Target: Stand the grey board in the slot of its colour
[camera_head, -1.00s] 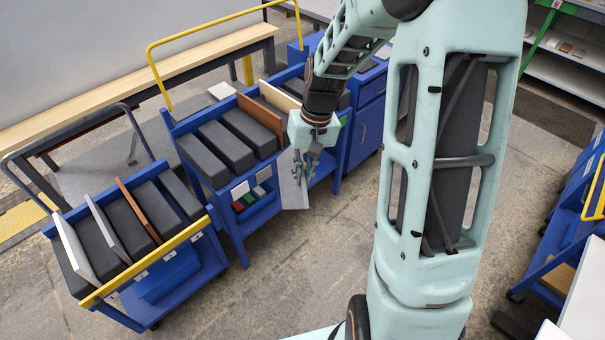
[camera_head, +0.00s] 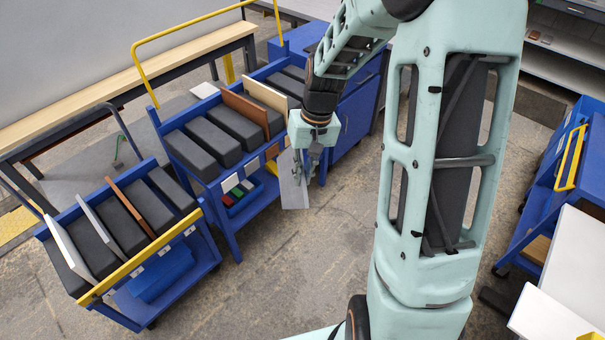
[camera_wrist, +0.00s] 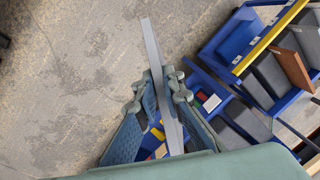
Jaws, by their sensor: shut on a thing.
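My gripper (camera_head: 309,160) is shut on a thin grey board (camera_head: 293,184), which hangs below it in the head view, in front of the middle blue cart (camera_head: 227,214). In the wrist view the board (camera_wrist: 152,52) runs between the two fingers (camera_wrist: 166,92), with bare floor beyond its far end. The middle cart holds dark blocks with gaps between them; a brown board (camera_head: 236,102) and a cream board (camera_head: 262,92) stand there. Small coloured tags (camera_head: 252,165) line its front edge. The board appears apart from the cart.
The left blue cart (camera_head: 205,262) has a yellow bar (camera_head: 135,264) and holds a white board (camera_head: 62,238), another grey board (camera_head: 92,212) and a brown board (camera_head: 124,196) between dark blocks. A bench (camera_head: 150,78) stands behind. Another blue cart (camera_head: 533,222) and white surfaces (camera_head: 585,262) are at the right.

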